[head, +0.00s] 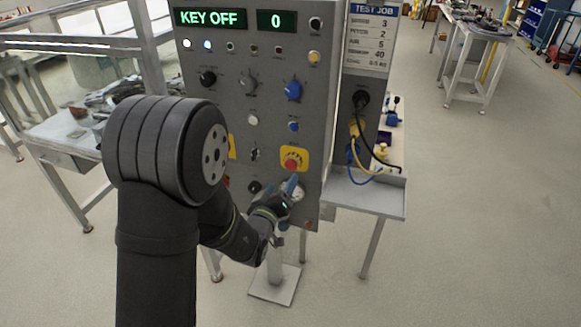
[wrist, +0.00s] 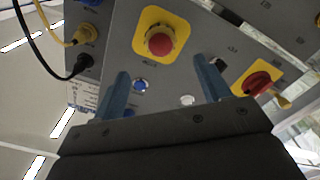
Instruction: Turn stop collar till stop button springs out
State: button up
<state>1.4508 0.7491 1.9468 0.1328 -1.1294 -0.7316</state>
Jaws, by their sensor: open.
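The red stop button (head: 291,161) sits on a yellow plate on the grey control panel (head: 262,115). I cannot tell the collar's turn or whether the button is in or out. My gripper (head: 292,186) is just below the button in the head view. In the wrist view its two blue fingers (wrist: 162,72) are apart with nothing between them, and the button lies beyond their tips, apart from them.
The panel display (head: 210,18) reads KEY OFF, and a second display (head: 276,21) reads 0. A blue knob (head: 292,90) and several small buttons sit above. A red rotary handle on yellow (wrist: 258,83) is near the right finger. Cables plug into the panel's side (head: 361,98).

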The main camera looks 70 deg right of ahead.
aim_at(290, 167)
jog(key=d, duration=0.9)
jog(key=shift+d, duration=0.3)
jog(key=shift+c, duration=0.2)
jog(key=c, duration=0.9)
